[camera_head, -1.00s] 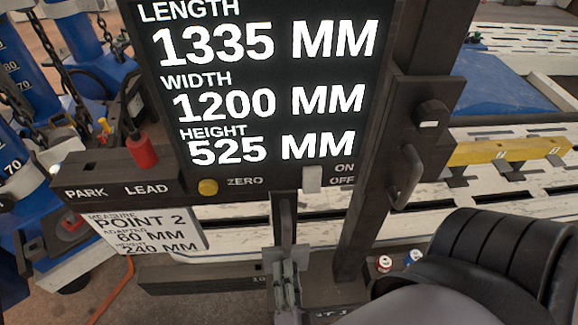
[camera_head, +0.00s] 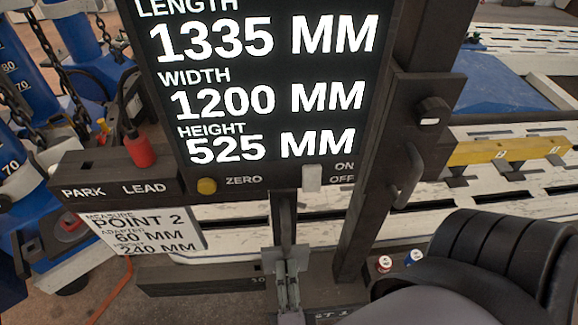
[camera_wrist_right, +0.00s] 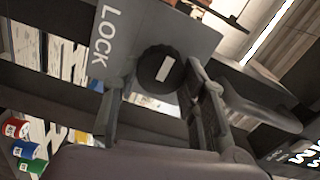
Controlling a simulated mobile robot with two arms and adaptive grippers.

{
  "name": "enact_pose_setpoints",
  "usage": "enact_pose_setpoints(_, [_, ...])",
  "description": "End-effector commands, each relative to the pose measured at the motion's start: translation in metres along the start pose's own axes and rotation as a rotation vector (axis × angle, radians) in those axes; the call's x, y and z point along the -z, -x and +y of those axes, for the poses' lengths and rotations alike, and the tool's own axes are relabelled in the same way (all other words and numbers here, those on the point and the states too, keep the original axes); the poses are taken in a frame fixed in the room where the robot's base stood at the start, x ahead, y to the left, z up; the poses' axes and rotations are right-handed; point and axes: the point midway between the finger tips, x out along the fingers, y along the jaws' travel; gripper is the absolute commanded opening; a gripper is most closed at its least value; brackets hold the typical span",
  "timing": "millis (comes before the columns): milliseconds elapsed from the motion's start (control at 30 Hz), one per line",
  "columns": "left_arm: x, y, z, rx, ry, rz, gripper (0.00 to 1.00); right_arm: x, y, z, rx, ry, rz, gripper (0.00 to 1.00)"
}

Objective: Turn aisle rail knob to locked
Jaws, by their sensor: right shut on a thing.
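The aisle rail knob (camera_wrist_right: 148,62) is black and round, with a white mark on its face. It sits in front of a grey plate lettered LOCK (camera_wrist_right: 105,42) in the right wrist view. My right gripper (camera_wrist_right: 162,82) has a finger on either side of the knob and is shut on it. The white mark is tilted in that view. In the head view my right gripper (camera_head: 288,265) is below the display, and I cannot make out the held knob there. My left gripper is not in view.
A large display (camera_head: 265,90) with measurements stands above the gripper. A dark post to its right carries another black knob (camera_head: 432,108) and a handle (camera_head: 409,178). Small red (camera_head: 384,264) and blue (camera_head: 414,257) pieces are low right.

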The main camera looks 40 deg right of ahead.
Motion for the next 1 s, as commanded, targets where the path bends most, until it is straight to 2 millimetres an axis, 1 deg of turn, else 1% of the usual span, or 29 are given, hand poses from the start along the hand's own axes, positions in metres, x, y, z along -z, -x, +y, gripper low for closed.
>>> enact_pose_setpoints(67, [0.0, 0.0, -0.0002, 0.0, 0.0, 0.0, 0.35, 0.0002, 0.0002, 0.0005, -0.002, -0.002, 0.0, 0.11])
enact_pose_setpoints(100, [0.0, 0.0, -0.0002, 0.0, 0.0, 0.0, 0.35, 0.0001, 0.0002, 0.0005, -0.002, -0.002, 0.0, 0.41])
enact_pose_setpoints(367, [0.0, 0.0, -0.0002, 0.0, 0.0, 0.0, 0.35, 0.0, 0.0002, 0.0003, -0.001, 0.0, 0.0, 0.58])
enact_pose_setpoints(833, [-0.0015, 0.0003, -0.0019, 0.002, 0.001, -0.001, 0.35, 0.0, 0.0, 0.0, 0.0, 0.005, 0.0, 0.59])
enact_pose_setpoints(1000, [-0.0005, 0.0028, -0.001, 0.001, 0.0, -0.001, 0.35, 0.0001, 0.0, -0.0012, 0.0, 0.077, 0.0, 0.59])
